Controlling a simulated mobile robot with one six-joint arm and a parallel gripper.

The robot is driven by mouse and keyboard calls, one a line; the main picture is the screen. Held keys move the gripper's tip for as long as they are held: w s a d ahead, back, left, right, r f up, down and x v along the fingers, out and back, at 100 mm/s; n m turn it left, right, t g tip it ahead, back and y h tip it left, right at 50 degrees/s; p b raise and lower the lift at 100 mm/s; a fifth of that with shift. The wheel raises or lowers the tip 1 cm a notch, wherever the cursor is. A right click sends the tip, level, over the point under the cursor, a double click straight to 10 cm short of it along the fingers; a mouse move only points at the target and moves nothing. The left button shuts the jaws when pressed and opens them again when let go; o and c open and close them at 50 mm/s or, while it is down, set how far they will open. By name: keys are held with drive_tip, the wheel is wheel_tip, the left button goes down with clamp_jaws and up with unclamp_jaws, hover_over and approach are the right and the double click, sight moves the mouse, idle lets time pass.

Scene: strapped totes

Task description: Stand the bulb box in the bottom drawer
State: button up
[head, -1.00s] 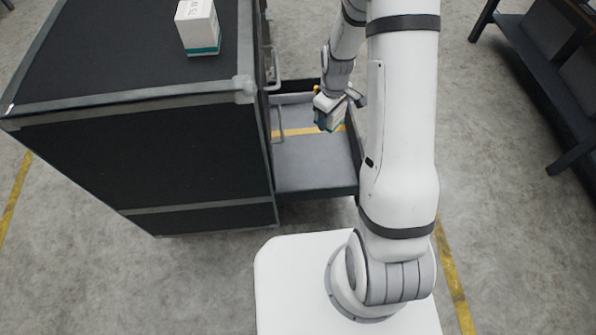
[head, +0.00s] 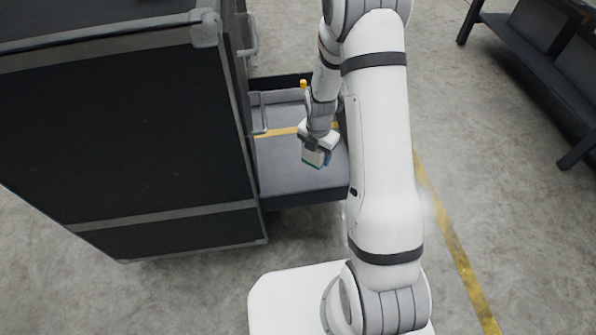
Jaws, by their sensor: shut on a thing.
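The bottom drawer (head: 285,179) is pulled out to the right of the dark cabinet (head: 130,150). Its grey floor shows, with a yellow stripe across it. My gripper (head: 315,148) is over the drawer, near its right side, and is shut on a small white box with a teal end, the bulb box (head: 313,158). The box looks tilted. I cannot tell whether it touches the drawer floor. My arm hides the drawer's right side.
Handles (head: 250,45) stick out from the cabinet's drawer side. A dark rack (head: 535,75) stands at the far right. A yellow floor line (head: 452,250) runs right of my arm. Grey floor is free between arm and rack.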

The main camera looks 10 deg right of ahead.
sight(314, 176)
wheel_tip(314, 176, down, 9)
drive_tip(key=b, duration=0.3)
drive_tip(key=o, duration=1)
drive_tip(key=shift+o, duration=0.2)
